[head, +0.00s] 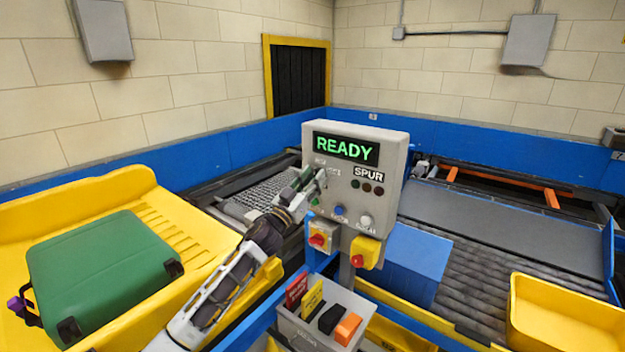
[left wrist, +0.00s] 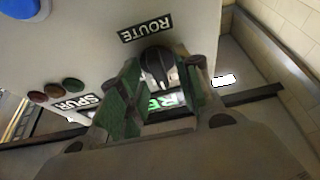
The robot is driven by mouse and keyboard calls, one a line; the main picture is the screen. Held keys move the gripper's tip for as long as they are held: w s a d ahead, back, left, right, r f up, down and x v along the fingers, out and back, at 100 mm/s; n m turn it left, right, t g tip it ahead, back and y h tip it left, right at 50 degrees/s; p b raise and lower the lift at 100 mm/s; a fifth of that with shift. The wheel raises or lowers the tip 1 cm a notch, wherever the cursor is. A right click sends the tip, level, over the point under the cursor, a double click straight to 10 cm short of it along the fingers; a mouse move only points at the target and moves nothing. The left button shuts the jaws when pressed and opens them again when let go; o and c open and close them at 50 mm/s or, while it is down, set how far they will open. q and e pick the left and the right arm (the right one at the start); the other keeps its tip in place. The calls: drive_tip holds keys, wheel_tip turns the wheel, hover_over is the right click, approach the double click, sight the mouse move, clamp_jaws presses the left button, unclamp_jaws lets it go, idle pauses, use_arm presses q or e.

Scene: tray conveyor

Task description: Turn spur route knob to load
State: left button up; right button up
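The grey control panel (head: 390,165) has a lit READY display (head: 346,149) and a SPUR label. The dark route knob (left wrist: 155,66) shows below the ROUTE label (left wrist: 146,27) in the left wrist view, where the lettering is upside down. A pale mark shows on the knob's right side. My left gripper (head: 316,178) is at the left of the panel face in the head view. In the left wrist view its green-padded fingers (left wrist: 161,75) are open, one on each side of the knob; contact is unclear. In the head view the gripper mostly hides the knob. My right gripper is out of view.
A card box (head: 322,325) stands in front. A green suitcase (head: 100,272) lies in a yellow tray (head: 80,205) at left. A yellow bin (head: 570,315) is at right.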

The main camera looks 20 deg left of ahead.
use_arm(q)
drive_tip(key=shift+c, duration=0.4)
drive_tip(key=shift+s, duration=0.1)
clamp_jaws()
drive_tip(key=shift+r, duration=0.1)
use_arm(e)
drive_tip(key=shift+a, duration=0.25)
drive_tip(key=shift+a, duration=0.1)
